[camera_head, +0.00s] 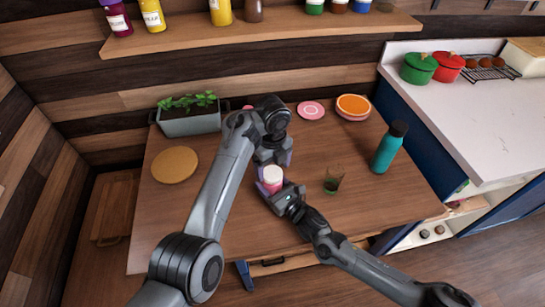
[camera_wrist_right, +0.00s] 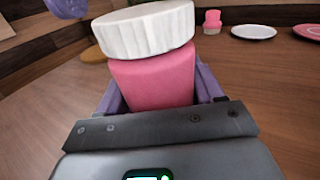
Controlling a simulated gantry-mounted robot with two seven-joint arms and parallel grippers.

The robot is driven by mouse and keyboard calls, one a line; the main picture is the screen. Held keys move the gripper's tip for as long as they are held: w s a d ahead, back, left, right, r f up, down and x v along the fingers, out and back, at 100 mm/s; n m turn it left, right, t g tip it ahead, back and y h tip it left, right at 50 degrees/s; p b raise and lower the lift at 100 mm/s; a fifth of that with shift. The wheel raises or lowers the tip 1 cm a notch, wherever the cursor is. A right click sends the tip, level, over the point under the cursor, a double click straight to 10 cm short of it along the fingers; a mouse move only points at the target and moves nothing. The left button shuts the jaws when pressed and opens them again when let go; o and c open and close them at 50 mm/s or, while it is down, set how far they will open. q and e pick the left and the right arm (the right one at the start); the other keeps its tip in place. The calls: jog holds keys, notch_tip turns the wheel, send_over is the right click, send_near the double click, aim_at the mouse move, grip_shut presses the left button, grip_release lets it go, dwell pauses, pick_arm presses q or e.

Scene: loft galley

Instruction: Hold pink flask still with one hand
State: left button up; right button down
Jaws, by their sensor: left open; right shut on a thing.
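The pink flask (camera_head: 271,176) stands upright on the wooden table with its white ribbed cap on. In the right wrist view the flask (camera_wrist_right: 152,82) fills the middle, between the purple fingers of my right gripper. My right gripper (camera_head: 271,186) is shut on the flask's body, coming from the front right. My left gripper (camera_head: 273,160) is open just above and behind the cap, its fingers pointing down. One of its purple fingers shows at the top left of the right wrist view.
A green-tinted glass (camera_head: 333,180) and a teal bottle (camera_head: 389,147) stand to the right. A planter (camera_head: 189,122), a round board (camera_head: 175,165), a pink plate (camera_head: 311,110) and orange plates (camera_head: 353,106) lie around. A small pink bottle (camera_wrist_right: 212,22) stands farther back. The table's front right is clear.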

pick_arm(q)
jog(key=shift+f, duration=1)
jog(key=shift+c, duration=0.5)
jog(key=c, duration=1)
jog(key=n, duration=0.5)
jog(key=shift+n, duration=0.3)
jog(key=n, duration=1)
jog(key=shift+r, duration=0.1)
jog(key=o, duration=1.2)
jog(key=shift+c, duration=0.2)
